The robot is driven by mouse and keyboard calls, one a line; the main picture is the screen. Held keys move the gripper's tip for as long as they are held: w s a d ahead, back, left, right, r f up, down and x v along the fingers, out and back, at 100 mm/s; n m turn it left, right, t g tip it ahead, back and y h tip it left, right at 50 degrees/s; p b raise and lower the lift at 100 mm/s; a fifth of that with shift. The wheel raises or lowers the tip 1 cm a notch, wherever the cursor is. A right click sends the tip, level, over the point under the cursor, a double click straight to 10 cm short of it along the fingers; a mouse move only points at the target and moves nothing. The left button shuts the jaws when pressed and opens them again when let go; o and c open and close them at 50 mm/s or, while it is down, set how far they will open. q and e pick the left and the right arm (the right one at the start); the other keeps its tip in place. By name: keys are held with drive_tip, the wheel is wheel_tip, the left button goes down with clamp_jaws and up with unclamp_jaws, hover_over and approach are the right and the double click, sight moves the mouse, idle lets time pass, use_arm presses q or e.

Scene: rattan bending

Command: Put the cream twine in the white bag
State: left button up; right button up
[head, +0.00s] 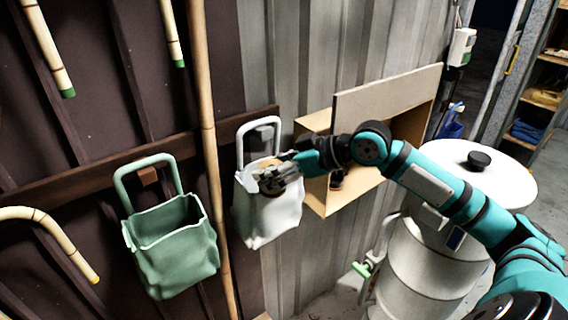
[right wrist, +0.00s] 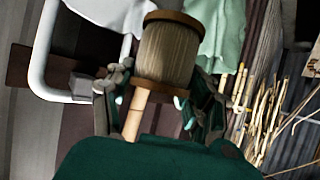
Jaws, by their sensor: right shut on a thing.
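The white bag (head: 268,215) hangs by its handle from a dark rail on the wall. My right gripper (head: 272,180) is at the bag's open top. It is shut on the cream twine (right wrist: 167,52), a spool with brown wooden ends, seen between the fingers (right wrist: 160,92) in the right wrist view. In the head view the gripper largely hides the spool, and I cannot tell how far it is inside the rim. Part of the white bag (right wrist: 108,14) and its handle (right wrist: 40,62) show in the right wrist view. My left gripper is not in view.
A green bag (head: 172,255) hangs to the left of the white one, with a bamboo pole (head: 208,120) between them. An open wooden box (head: 320,195) is on the wall at right. A white drum (head: 435,265) stands below my right arm.

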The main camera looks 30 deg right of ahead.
drive_tip(key=w+p, duration=0.3)
drive_tip(key=w, duration=0.3)
drive_tip(key=shift+w+a+f, duration=0.25)
drive_tip(key=shift+a+f, duration=0.05)
drive_tip(key=shift+a, duration=0.15)
drive_tip(key=o, duration=0.7)
drive_tip(key=shift+d, duration=0.25)
drive_tip(key=o, duration=0.5)
drive_tip(key=shift+r, duration=0.1)
drive_tip(key=shift+o, duration=0.4)
drive_tip(key=shift+w, duration=0.3)
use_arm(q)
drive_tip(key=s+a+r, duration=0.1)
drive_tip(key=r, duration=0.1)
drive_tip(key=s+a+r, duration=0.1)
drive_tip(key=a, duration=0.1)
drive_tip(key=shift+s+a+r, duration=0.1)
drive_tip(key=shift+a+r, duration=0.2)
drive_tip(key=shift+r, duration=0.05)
use_arm(e)
drive_tip(key=s+d+r, duration=0.3)
drive_tip(key=s+r, duration=0.2)
drive_tip(key=s, duration=0.6)
drive_tip(key=shift+d+r, duration=0.35)
